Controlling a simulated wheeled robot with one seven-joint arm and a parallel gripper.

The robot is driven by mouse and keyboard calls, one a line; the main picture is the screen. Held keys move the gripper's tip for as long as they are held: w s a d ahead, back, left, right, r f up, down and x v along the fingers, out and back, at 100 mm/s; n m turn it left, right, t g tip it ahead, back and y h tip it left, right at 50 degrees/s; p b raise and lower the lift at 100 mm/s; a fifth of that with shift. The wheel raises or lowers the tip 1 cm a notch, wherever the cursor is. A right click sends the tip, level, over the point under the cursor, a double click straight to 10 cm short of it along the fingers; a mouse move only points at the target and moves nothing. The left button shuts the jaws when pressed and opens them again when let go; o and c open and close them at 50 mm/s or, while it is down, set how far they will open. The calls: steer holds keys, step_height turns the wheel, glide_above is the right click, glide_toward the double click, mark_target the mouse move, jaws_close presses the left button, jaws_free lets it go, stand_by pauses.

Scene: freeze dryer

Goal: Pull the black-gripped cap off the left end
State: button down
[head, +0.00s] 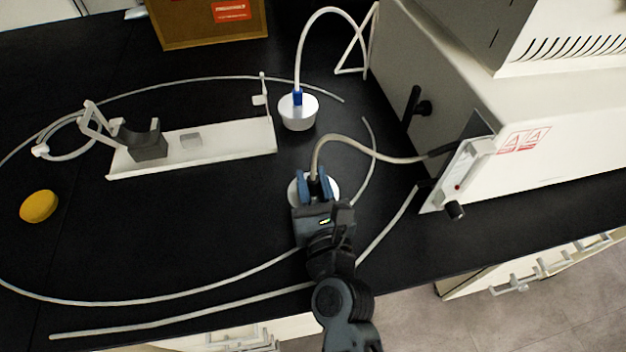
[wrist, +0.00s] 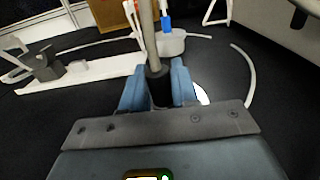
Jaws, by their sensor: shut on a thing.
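My gripper (head: 316,182) has its blue fingers shut on the black grip (wrist: 159,89) at the end of a beige hose (head: 345,140). The hose rises from between the fingers in the wrist view (wrist: 148,35). A white round cap (head: 294,190) shows under the fingers and is mostly hidden by them; a bright sliver of it shows in the wrist view (wrist: 201,95). I cannot tell whether it touches the bench. A second white round cap (head: 298,117) with a blue grip (head: 297,97) and a white hose stands on the bench behind.
A white tray (head: 215,150) with a dark cradle (head: 147,146) lies to the left. Loose pale tubing (head: 200,294) loops over the black bench. A yellow round object (head: 38,206) lies at far left. The white machine (head: 560,130) stands at right. A cardboard box (head: 195,30) is behind.

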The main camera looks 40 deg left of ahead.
steer(key=shift+c, duration=0.8)
jaws_free()
steer(key=shift+f, duration=0.1)
steer(key=s+d+r+p, duration=0.3)
steer(key=s+d, duration=0.1)
steer(key=d, duration=0.1)
steer(key=shift+s+d, duration=0.15)
steer(key=shift+s, duration=0.15)
stand_by(1.1)
stand_by(0.4)
